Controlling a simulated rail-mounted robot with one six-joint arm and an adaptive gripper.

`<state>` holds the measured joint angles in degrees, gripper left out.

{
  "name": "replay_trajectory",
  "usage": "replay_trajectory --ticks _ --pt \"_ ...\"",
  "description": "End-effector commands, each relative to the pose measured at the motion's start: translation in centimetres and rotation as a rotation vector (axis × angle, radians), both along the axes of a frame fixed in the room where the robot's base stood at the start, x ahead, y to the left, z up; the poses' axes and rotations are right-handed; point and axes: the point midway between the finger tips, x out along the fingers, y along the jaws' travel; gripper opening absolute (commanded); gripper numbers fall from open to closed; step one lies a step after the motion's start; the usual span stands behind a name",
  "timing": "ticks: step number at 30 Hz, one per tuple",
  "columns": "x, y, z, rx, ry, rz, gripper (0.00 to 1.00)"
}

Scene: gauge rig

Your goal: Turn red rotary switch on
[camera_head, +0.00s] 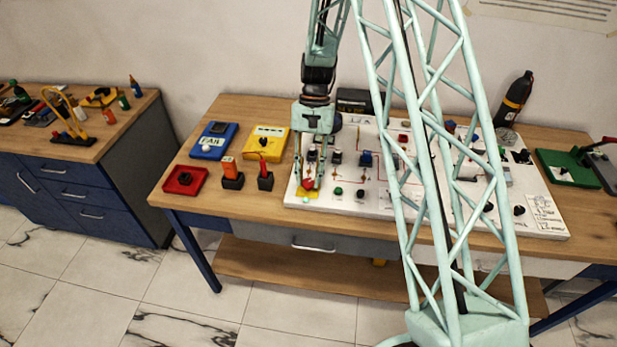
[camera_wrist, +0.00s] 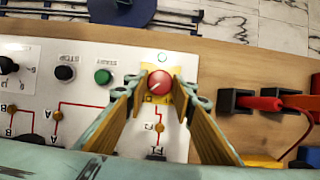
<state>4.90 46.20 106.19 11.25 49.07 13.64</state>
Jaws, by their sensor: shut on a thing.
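The red rotary switch (camera_wrist: 159,81) sits on a yellow plate near the edge of the white panel (camera_wrist: 75,110). A pale pointer line on its round red knob slants toward the lower left in the wrist view. My gripper (camera_wrist: 158,88) is shut on the knob, with one yellow-lined finger on each side of it. In the head view my gripper (camera_head: 310,182) reaches down to the front left corner of the panel, and the switch is mostly hidden between the fingers.
A green start button (camera_wrist: 103,76) and a black stop button (camera_wrist: 64,73) are beside the switch on the panel. Black sockets with red plugs (camera_wrist: 258,102) stand on the wooden table off the panel's edge. A red tray (camera_head: 185,180) lies farther left.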

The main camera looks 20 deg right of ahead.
Motion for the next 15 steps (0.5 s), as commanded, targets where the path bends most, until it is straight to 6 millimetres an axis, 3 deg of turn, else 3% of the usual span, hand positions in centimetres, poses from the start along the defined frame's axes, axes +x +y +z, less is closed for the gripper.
replay_trajectory --ticks 7,8,9,12,15 --pt "-0.04 0.01 -0.05 0.0 0.001 0.0 0.13" --pt "-0.04 0.01 -0.05 0.0 0.001 0.0 0.24" --pt "-0.04 0.01 -0.05 0.0 0.001 0.0 0.28" --pt "-0.03 0.0 -0.04 0.0 0.001 0.0 0.37" --pt "-0.03 0.0 -0.03 0.0 0.0 0.0 0.37"
